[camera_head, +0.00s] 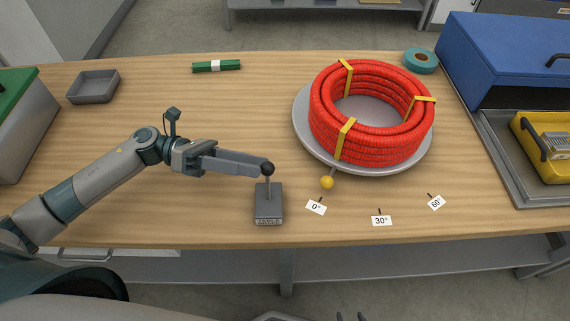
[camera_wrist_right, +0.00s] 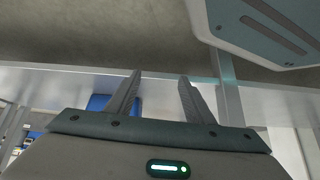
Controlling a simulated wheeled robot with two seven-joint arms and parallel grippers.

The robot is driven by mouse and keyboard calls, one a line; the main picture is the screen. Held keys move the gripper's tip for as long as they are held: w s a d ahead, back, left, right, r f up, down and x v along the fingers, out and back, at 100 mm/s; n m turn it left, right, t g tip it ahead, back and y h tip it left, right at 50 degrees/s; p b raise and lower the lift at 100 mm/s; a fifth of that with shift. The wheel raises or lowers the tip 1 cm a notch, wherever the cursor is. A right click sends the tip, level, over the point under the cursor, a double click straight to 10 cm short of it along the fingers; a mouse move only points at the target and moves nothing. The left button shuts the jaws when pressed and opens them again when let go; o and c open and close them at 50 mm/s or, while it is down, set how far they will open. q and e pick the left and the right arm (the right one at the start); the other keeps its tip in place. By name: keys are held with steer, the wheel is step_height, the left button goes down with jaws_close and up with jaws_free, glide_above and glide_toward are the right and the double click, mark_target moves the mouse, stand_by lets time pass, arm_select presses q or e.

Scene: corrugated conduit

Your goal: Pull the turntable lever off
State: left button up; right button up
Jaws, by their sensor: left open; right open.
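The lever (camera_head: 268,169) has a black ball knob on a thin stem, rising from a small grey box (camera_head: 269,205) with a label on its front. My left gripper (camera_head: 262,166) is open, with its fingertips at the knob; I cannot tell whether they touch it. The grey turntable (camera_head: 303,142) carries a coil of red corrugated conduit (camera_head: 328,116) bound with yellow straps. A yellow ball (camera_head: 327,183) on the turntable's rod sits near the 0° card (camera_head: 316,207). My right gripper (camera_wrist_right: 155,98) is open and empty in the right wrist view, apart from the table top.
Cards marked 30° (camera_head: 381,221) and 60° (camera_head: 435,202) lie along the front. A grey tray (camera_head: 94,87), a green bundle (camera_head: 216,66) and a teal tape roll (camera_head: 421,60) lie further back. A blue box (camera_head: 503,62) and a metal tray (camera_head: 510,177) are at right.

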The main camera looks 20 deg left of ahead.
arm_select(q)
steer(key=d+p, duration=0.2)
steer(key=d, duration=0.4)
steer(key=shift+w+d+r, duration=0.1)
steer(key=shift+w+d, duration=0.05)
steer(key=shift+d, duration=0.7)
arm_select(e)
steer(key=s+d+f+g, duration=0.2)
steer(key=s+d+f, duration=0.1)
steer(key=s, duration=0.5)
steer(key=shift+d+h, duration=0.15)
steer(key=shift+h, duration=0.25)
steer(key=shift+f, duration=0.1)
arm_select(q)
jaws_close()
